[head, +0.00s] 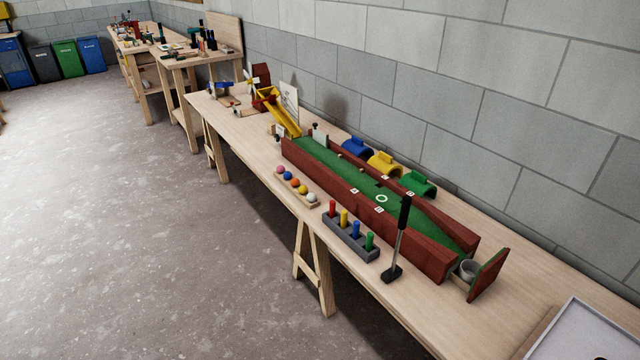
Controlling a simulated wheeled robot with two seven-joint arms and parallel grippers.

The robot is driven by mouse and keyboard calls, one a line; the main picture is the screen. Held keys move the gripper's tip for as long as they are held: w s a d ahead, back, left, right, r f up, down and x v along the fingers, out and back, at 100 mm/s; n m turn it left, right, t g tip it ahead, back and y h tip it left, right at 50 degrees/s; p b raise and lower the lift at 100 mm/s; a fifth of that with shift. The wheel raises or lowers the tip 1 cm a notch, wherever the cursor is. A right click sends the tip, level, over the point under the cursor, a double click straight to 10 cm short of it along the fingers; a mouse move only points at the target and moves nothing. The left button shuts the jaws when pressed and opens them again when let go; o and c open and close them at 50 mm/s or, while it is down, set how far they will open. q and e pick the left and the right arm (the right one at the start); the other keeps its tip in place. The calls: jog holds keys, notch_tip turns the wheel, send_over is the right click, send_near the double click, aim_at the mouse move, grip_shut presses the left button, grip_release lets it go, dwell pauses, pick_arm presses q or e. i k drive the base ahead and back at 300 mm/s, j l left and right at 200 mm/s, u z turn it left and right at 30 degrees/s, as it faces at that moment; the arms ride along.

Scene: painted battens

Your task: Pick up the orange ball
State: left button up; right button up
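The orange ball (294,182) sits in a row of several small balls on a light wooden holder (315,205) near the front edge of the long workbench. A blue ball (287,175) and a pink ball (280,169) are on its far side. A yellow-orange ball (303,189) and a white ball (311,197) are on its near side. Neither of my grippers is in view.
Right of the balls is a green lane (350,177) with red-brown walls. A grey block with coloured pegs (350,238) and an upright dark-handled mallet (399,235) stand nearer. A pale tray (590,335) lies bottom right. The floor (130,220) at left is clear.

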aim_at(295, 182)
jog(key=i+j+z, duration=0.15)
jog(key=z, duration=0.25)
jog(key=i+j+z, duration=0.1)
jog(key=j+z, duration=0.15)
jog(key=z, duration=0.15)
jog(key=j+z, duration=0.3)
jog(key=z, duration=0.15)
jog(key=i+j+z, duration=0.1)
jog(key=j+z, duration=0.45)
jog(key=j, duration=0.4)
jog(key=j+z, duration=0.1)
jog(key=j, duration=0.45)
jog(key=k+j+z, duration=0.15)
jog(key=j, duration=0.35)
jog(key=j+z, duration=0.15)
jog(key=j, duration=0.4)
jog(key=k+j+z, duration=0.1)
jog(key=j, duration=0.4)
jog(key=k+j, duration=0.1)
jog(key=j, duration=0.3)
jog(key=k+j, duration=0.1)
jog(key=j, duration=0.3)
jog(key=k+j, duration=0.1)
jog(key=j, duration=0.25)
jog(key=k+j, duration=0.15)
jog(key=j, duration=0.25)
